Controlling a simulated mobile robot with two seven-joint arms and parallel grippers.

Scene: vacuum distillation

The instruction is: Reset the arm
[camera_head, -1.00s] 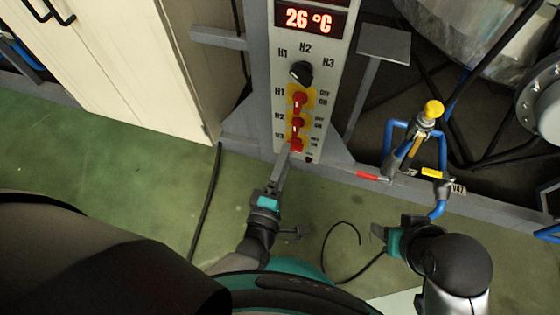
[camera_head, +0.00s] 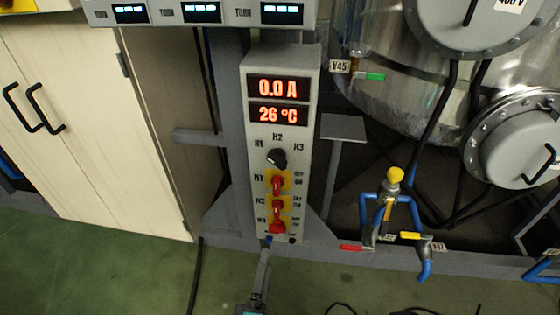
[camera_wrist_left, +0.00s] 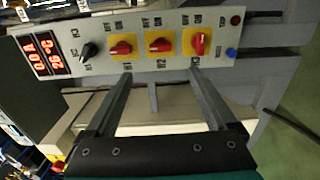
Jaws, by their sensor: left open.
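My left gripper (camera_head: 267,252) comes up from the bottom edge in the head view, with its fingertips near the lower end of the grey control panel (camera_head: 254,140). In the left wrist view its two fingers (camera_wrist_left: 158,74) are apart with nothing between them. The panel's red knobs H1 (camera_head: 277,184), H2 (camera_head: 278,205) and H3 (camera_head: 277,227) sit on yellow plates. They show beyond the fingertips in the wrist view, with the H2 knob (camera_wrist_left: 159,45) between the tips. My right gripper is not clearly visible.
A black selector (camera_head: 276,158) sits above the red knobs, under displays reading 0.0 A and 26 °C. Blue pipework with a yellow-topped valve (camera_head: 394,176) and a steel vessel (camera_head: 380,90) stand to the right. A white cabinet (camera_head: 90,110) stands left. Green floor is open in front.

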